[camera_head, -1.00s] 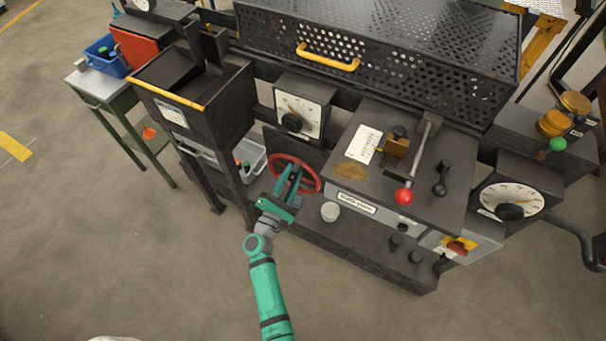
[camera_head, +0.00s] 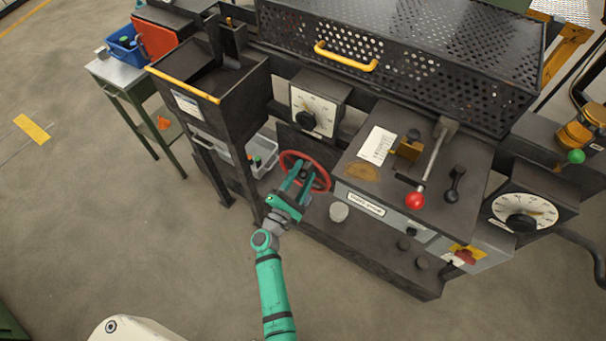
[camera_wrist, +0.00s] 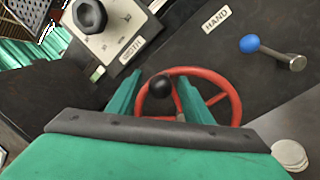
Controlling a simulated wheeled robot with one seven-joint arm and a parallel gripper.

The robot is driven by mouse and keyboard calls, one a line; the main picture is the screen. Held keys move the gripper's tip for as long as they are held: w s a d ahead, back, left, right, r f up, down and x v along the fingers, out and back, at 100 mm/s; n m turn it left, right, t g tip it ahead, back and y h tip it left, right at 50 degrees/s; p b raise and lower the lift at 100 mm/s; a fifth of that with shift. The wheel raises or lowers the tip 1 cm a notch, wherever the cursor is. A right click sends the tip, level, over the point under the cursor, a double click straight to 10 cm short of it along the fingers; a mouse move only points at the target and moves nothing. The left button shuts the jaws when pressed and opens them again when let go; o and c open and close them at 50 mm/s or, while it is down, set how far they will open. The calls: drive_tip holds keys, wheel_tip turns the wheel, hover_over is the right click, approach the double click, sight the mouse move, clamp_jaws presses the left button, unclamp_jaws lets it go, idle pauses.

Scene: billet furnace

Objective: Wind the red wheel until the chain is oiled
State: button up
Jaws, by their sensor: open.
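The red wheel (camera_head: 318,165) is on the front of the dark machine, below the square dial, and my arm partly covers it in the head view. In the wrist view the red wheel (camera_wrist: 236,98) shows red spokes and a dark round knob (camera_wrist: 160,86). My gripper (camera_head: 298,178) is open in front of the wheel. In the wrist view the green fingers of my gripper (camera_wrist: 165,92) stand apart on either side of the knob. I cannot tell whether they touch it. No chain is seen.
A square dial with a black knob (camera_head: 306,120) sits above the wheel. A blue-tipped lever (camera_wrist: 251,44) and a HAND label (camera_wrist: 216,20) are nearby. A red-balled lever (camera_head: 415,199) is on the panel to the right. A pale round cup (camera_head: 339,212) stands on the lower ledge. The floor in front is clear.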

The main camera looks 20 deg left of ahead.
drive_tip(key=s+f, duration=0.1)
drive_tip(key=s, duration=0.9)
drive_tip(key=shift+s+a+f, duration=0.35)
drive_tip(key=shift+a, duration=0.1)
idle(0.7)
drive_tip(key=s+d+r+m+g, duration=0.1)
drive_tip(key=s+d+r+m, duration=0.3)
drive_tip(key=s+d+m, duration=0.3)
drive_tip(key=s+d+r+m+g+y, duration=0.1)
drive_tip(key=s+d+r+m, duration=0.3)
drive_tip(key=s+d+m, duration=0.4)
drive_tip(key=s+d+r+m+g, duration=0.2)
drive_tip(key=s+d+r+m, duration=0.3)
drive_tip(key=s, duration=0.7)
drive_tip(key=d+m, duration=0.2)
drive_tip(key=m, duration=0.2)
drive_tip(key=shift+d+m, duration=0.25)
drive_tip(key=shift+m, duration=0.15)
drive_tip(key=shift+s, duration=0.15)
